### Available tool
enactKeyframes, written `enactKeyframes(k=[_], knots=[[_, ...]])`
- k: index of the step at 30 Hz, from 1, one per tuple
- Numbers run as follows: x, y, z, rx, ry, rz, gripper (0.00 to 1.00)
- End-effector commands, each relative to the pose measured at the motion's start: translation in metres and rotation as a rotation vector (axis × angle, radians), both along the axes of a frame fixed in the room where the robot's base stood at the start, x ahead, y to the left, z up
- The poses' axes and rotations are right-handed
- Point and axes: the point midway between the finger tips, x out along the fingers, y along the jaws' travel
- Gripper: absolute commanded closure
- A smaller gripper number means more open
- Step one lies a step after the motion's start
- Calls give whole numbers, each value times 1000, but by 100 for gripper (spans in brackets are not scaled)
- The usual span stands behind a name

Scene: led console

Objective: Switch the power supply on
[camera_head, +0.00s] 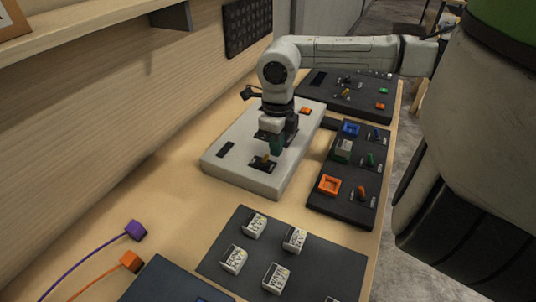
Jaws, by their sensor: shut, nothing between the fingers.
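A white box (215,168), which looks like the power supply, lies on the bench. Its top has a small dark display (226,150) on the left and a black switch plate with an orange toggle (263,161) near the front.
Another dark panel (375,108) is behind. In front, a dark board (225,262) holds several white blocks. Purple (136,230) and orange (130,260) plugs with cables lie front left.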

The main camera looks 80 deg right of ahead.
Motion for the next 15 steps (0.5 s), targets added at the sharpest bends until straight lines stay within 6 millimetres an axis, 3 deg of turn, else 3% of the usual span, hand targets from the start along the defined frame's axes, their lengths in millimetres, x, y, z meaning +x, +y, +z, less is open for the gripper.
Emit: enactKeyframes(k=[15], knots=[[0,0,-12,0,0,0,100]])
